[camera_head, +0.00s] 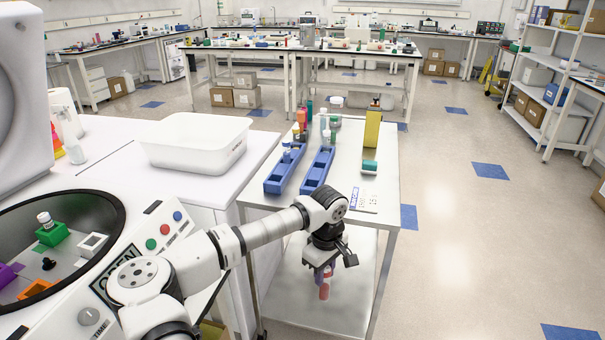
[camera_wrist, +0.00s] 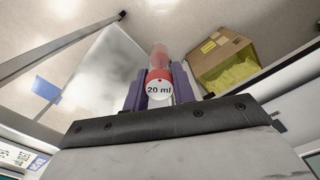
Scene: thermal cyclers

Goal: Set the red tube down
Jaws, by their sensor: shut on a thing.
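The red tube (camera_head: 324,287) hangs below my gripper (camera_head: 323,270) in the head view, in front of the cart top's near edge. In the wrist view the tube (camera_wrist: 160,60) has a translucent red body and a white band marked "20 ml". The purple fingers of my gripper (camera_wrist: 158,88) are shut on it from both sides. In the head view the tube shows against the cart's lower shelf (camera_head: 300,290). No surface visibly touches its end.
The metal cart top (camera_head: 335,205) holds two blue racks (camera_head: 318,170) (camera_head: 285,170), several bottles and a yellow box (camera_head: 373,128). A white tub (camera_head: 197,142) stands left. The wrist view shows a cardboard box (camera_wrist: 225,60) with yellow contents.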

